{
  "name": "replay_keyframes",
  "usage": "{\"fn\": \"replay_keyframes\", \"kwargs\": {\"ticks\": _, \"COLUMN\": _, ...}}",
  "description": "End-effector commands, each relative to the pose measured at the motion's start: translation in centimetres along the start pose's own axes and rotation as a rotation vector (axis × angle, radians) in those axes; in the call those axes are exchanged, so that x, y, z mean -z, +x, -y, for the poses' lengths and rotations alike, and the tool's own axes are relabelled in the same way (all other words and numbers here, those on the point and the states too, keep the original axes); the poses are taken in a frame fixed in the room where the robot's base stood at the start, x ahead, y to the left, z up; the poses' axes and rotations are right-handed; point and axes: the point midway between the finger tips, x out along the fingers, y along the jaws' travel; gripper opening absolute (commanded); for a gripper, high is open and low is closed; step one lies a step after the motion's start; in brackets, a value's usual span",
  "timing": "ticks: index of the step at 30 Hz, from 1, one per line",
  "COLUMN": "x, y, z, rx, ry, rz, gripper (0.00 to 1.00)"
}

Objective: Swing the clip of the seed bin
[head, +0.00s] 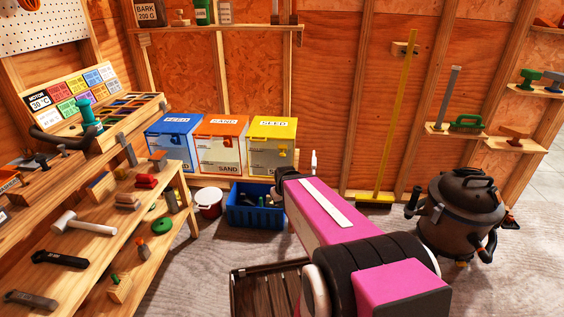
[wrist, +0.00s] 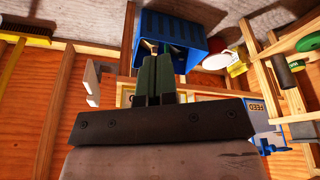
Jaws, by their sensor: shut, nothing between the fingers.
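The seed bin (head: 272,152) is a yellow-lidded box with a grey front and a SEED label, at the right end of a row of three bins in the head view. Its clip (head: 282,142) is a small yellow-orange piece at the front, below the lid. My gripper (wrist: 157,80) is shut and empty in the wrist view, its two dark green fingers together. My pink arm reaches toward the bins from the lower right in the head view, and its end lies below and in front of the seed bin, apart from the clip. The clip cannot be made out in the wrist view.
The orange sand bin (head: 220,126) and blue feed bin (head: 173,125) stand left of the seed bin. A blue crate (head: 245,214) and a red-and-white bucket (head: 208,203) stand below. A tool bench (head: 150,205) is at left, a dark vacuum (head: 460,215) at right.

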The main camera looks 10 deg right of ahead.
Motion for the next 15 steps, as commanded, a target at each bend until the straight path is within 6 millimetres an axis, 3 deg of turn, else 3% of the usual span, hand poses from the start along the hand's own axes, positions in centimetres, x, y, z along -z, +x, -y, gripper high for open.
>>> {"fn": "replay_keyframes", "kwargs": {"ticks": 1, "x": 1.4, "y": 1.2, "z": -0.2, "rx": -0.008, "ry": -0.042, "rz": -0.057, "gripper": 0.0}}
{"fn": "replay_keyframes", "kwargs": {"ticks": 6, "x": 5.4, "y": 3.8, "z": -0.6, "rx": -0.059, "ry": -0.184, "rz": -0.255, "gripper": 0.0}}
{"fn": "replay_keyframes", "kwargs": {"ticks": 15, "x": 11.3, "y": 6.8, "z": -1.6, "rx": -0.232, "ry": -0.411, "rz": -0.581, "gripper": 0.0}}
